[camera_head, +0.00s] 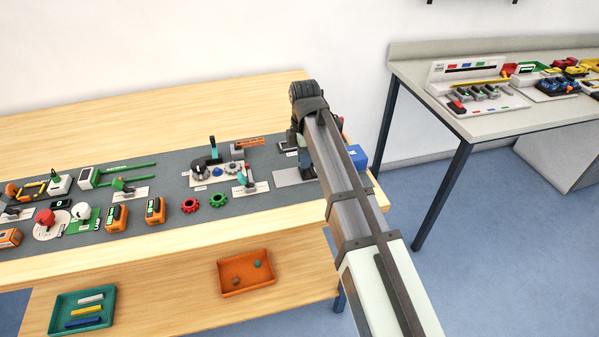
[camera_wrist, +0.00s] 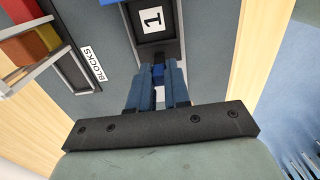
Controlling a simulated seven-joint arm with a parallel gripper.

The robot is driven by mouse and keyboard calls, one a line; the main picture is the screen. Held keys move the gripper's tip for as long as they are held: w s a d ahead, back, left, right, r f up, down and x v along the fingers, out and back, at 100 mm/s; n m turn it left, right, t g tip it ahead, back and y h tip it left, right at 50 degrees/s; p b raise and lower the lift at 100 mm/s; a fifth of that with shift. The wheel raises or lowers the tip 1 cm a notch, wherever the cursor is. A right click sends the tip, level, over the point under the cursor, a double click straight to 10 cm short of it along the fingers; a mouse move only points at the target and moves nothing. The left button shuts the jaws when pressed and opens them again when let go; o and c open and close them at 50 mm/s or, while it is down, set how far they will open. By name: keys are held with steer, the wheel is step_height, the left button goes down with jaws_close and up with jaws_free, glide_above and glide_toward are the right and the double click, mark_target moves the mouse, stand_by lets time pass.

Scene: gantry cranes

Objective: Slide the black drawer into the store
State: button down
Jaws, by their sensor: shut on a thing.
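In the wrist view the black drawer (camera_wrist: 152,43) lies ahead of my gripper (camera_wrist: 158,86), with a white card marked 1 on it. A blue box (camera_head: 357,157), possibly the store, shows just right of my arm.
A holder labelled BLOCKS (camera_wrist: 83,72) with coloured blocks stands left of my gripper. Gears (camera_head: 218,200), orange devices and a crane-like stand (camera_head: 214,150) crowd the mat to the left. Orange (camera_head: 246,281) and green (camera_head: 84,322) trays sit on the lower shelf.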

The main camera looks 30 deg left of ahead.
steer(key=shift+w+d, duration=2.05)
steer(key=shift+w, duration=0.05)
steer(key=c, duration=1)
jaws_free()
steer(key=shift+s, duration=0.1)
step_height(320, 180, up, 7)
